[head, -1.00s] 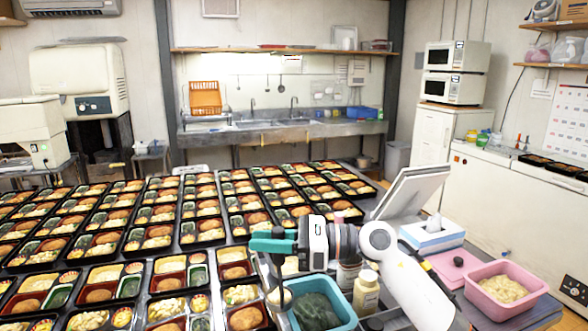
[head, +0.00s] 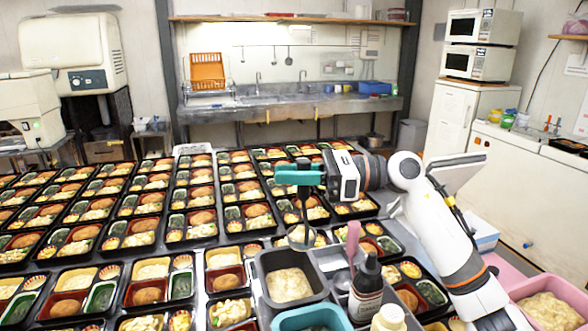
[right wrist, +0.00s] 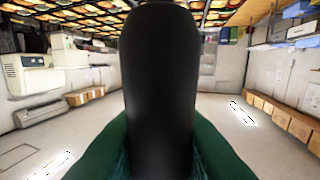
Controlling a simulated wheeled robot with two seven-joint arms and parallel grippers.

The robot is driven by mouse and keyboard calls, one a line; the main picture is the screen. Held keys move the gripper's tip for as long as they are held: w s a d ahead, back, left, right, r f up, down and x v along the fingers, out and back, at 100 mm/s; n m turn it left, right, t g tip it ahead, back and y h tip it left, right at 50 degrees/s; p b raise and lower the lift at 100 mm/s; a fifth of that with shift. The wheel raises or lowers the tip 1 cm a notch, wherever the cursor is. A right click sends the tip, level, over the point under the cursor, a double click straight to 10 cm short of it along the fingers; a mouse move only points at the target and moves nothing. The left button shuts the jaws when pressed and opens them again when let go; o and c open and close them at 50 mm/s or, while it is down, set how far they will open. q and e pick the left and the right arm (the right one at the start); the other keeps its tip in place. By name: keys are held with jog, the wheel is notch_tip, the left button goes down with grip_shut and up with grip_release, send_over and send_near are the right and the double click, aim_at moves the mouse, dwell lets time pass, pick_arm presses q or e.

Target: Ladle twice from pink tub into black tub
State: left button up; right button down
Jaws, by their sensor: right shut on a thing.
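The pink tub (head: 545,281) stands at the lower right, cut by the frame edge, with pale food (head: 552,310) in it. The black tub (head: 262,287) is at the lower middle and also holds pale food (head: 290,283). My right gripper (head: 300,174), with green fingers, is shut on the upright dark handle of a ladle (head: 302,208). The ladle's bowl (head: 301,237) hangs by the black tub's far rim; I cannot tell what is in it. In the right wrist view the dark handle (right wrist: 158,90) fills the middle between the green fingers. My left gripper is out of view.
A teal tub (head: 282,322) is in front of the black tub. A dark bottle (head: 366,290), a pale bottle (head: 388,320) and a pink utensil (head: 352,240) stand to its right. Filled bento trays (head: 150,225) cover the table to the left and behind.

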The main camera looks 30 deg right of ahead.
aim_at(309, 189)
jog(key=f, duration=0.1)
jog(key=f+b, duration=0.1)
jog(key=f, duration=0.1)
jog(key=shift+w+d, duration=0.15)
jog(key=shift+d, duration=0.05)
pick_arm(q)
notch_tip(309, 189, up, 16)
jog(key=p, duration=1.7)
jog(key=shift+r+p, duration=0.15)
jog(key=shift+p, duration=0.15)
pick_arm(e)
jog(key=w+a+f+n+g+h, duration=0.2)
jog(key=a+f+g+h, duration=0.3)
jog(key=a+f+h, duration=0.7)
jog(key=shift+w+a+h, duration=0.15)
jog(key=shift+w+h, duration=0.25)
jog(key=shift+w, duration=0.2)
jog(key=shift+f, duration=0.1)
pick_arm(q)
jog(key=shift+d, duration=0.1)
